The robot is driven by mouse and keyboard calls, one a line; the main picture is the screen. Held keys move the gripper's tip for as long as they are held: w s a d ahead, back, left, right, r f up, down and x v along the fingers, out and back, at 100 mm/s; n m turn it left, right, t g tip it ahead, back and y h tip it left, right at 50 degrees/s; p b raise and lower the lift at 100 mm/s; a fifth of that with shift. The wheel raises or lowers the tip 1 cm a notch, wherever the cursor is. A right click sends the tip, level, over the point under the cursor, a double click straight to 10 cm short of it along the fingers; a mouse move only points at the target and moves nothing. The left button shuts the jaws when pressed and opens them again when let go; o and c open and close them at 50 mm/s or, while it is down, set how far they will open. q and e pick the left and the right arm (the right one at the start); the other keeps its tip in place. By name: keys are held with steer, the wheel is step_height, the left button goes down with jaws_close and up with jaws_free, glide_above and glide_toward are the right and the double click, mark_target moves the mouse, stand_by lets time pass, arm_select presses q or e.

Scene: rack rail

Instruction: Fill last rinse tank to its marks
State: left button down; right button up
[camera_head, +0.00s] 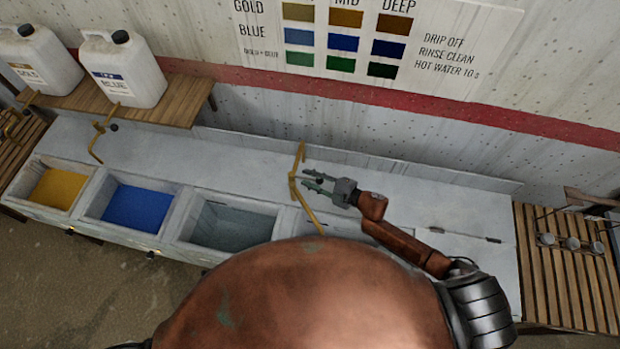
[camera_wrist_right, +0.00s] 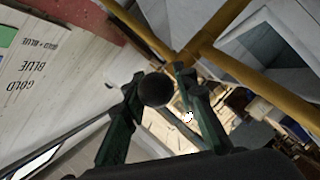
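The last tank in the row (camera_head: 334,221) is mostly hidden behind my body in the head view, so its level and marks cannot be seen. A brass tap (camera_head: 294,178) stands behind it, with its spout reaching over the tank. My right gripper (camera_head: 309,182) is at the tap's black knob. In the right wrist view the round black knob (camera_wrist_right: 155,89) lies between the spread fingers (camera_wrist_right: 158,82), close to the left one. Contact cannot be told. The brass pipe (camera_wrist_right: 215,35) crosses behind. My left gripper is out of view.
Left of it are tanks of gold (camera_head: 57,188), blue (camera_head: 135,208) and greyish clear liquid (camera_head: 232,226). A second brass tap (camera_head: 97,140) stands behind them. White jugs (camera_head: 122,70) sit on a wooden shelf (camera_head: 180,101). A slatted rack (camera_head: 568,275) is at right.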

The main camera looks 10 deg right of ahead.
steer(key=shift+c, duration=0.4)
jaws_close()
steer(key=shift+a, duration=0.15)
